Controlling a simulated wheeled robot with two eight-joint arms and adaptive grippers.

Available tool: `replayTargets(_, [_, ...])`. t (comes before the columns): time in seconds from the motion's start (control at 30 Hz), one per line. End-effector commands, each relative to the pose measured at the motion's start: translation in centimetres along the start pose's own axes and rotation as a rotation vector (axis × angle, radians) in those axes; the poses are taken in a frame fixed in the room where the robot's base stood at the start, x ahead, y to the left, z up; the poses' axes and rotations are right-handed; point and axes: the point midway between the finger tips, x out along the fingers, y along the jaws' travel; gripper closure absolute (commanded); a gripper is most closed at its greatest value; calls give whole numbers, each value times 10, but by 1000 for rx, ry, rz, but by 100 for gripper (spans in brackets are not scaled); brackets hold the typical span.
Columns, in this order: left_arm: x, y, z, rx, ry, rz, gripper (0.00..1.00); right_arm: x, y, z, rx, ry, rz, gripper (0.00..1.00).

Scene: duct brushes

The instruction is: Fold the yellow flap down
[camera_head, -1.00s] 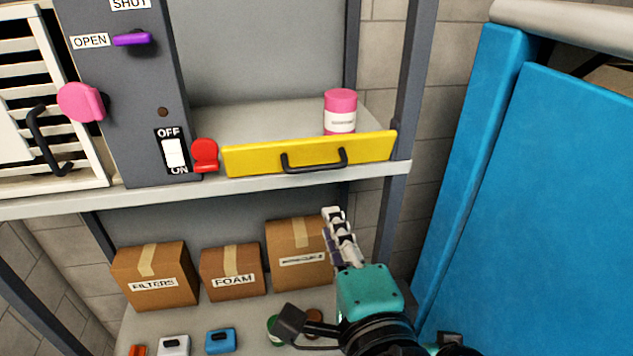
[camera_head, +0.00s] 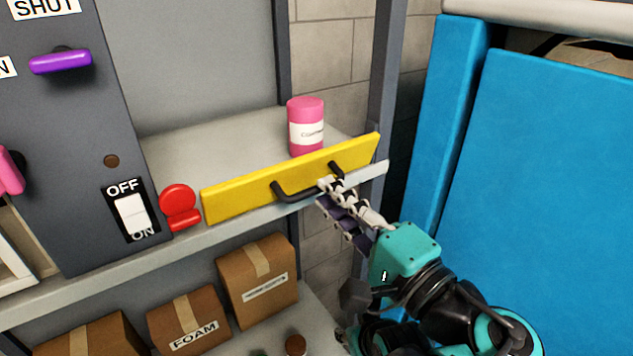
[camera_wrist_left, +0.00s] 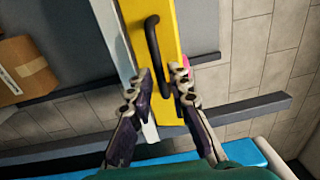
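The yellow flap (camera_head: 235,198) stands upright along the front edge of the shelf, with a black bar handle (camera_head: 295,196) on its front face. My left gripper (camera_head: 323,191) is at the right end of the handle, coming from the lower right. I cannot tell whether a finger touches the flap or handle. My right gripper is not in view.
A pink canister (camera_head: 305,130) stands on the shelf behind the flap. A red knob (camera_head: 179,205) and an OFF/ON switch (camera_head: 133,213) are to its left. Cardboard boxes (camera_head: 258,280) sit below. A blue padded panel (camera_head: 555,170) is at the right.

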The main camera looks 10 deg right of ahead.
Motion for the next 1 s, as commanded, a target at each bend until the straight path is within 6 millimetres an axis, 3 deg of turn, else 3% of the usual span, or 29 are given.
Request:
replayTargets(0.23, [27,0,1,0,-2,0,82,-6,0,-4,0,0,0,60])
replayTargets(0.5, [29,0,0,-1,0,0,82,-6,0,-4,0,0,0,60])
replayTargets(0.53, [29,0,0,-1,0,0,84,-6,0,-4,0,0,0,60])
replayTargets(0.6, [29,0,1,0,0,0,100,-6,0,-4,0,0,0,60])
replayTargets(1.0, [33,4,-1,0,-2,-21,100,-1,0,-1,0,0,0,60])
